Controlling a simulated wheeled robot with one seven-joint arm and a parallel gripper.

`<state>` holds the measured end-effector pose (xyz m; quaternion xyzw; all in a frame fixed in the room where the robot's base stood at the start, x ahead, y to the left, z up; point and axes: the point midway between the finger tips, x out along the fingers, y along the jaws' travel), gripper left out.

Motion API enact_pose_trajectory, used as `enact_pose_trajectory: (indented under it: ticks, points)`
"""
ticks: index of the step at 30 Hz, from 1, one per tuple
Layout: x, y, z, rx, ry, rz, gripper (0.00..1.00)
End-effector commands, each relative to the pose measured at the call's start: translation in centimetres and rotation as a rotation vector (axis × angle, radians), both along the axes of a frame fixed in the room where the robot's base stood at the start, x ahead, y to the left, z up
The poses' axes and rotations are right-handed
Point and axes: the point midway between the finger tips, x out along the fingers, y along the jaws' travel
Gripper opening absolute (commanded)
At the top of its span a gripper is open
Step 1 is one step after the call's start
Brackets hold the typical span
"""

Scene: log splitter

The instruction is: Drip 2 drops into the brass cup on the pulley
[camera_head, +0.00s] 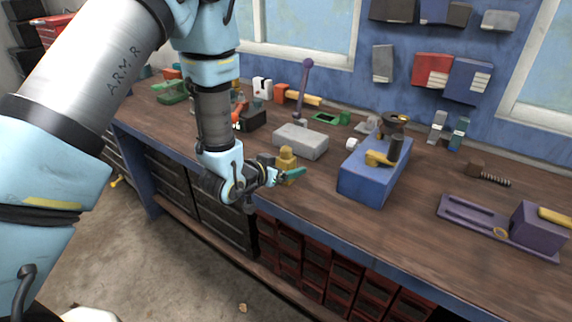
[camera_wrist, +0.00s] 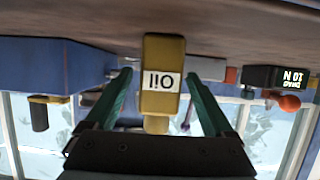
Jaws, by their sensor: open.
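A yellow oil bottle (camera_head: 287,158) stands upright near the bench's front edge. In the wrist view, which is upside down, the bottle (camera_wrist: 162,80) shows a white OIL label between my two green fingers. My gripper (camera_head: 290,175) is open, with one finger on each side of the bottle and a visible gap to each; it also shows in the wrist view (camera_wrist: 158,85). On the bench to the right is a blue block (camera_head: 365,185) bearing a dark post with a round brownish top (camera_head: 395,118) and a brass-coloured piece (camera_head: 379,158). I cannot clearly make out the cup.
A grey block (camera_head: 300,140) lies just behind the bottle. A purple fixture (camera_head: 500,228) sits at the far right. A purple lever (camera_head: 303,88) stands at the back. Bare bench top lies between the bottle and the blue block. Red drawers (camera_head: 330,270) are below.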

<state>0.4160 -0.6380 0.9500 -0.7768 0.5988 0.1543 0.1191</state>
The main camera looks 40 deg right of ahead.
Motion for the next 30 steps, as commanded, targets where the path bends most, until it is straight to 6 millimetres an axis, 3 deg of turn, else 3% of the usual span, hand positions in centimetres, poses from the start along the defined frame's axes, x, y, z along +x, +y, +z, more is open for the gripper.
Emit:
enact_pose_trajectory:
  ticks: [4, 27, 30]
  points:
    - [0.0, 0.02, -0.05, 0.0, 0.0, 0.0, 0.86]
    - [-0.01, 0.04, -0.02, 0.0, 0.0, 0.0, 0.0]
    - [0.0, 0.03, 0.0, 0.0, 0.0, 0.0, 0.0]
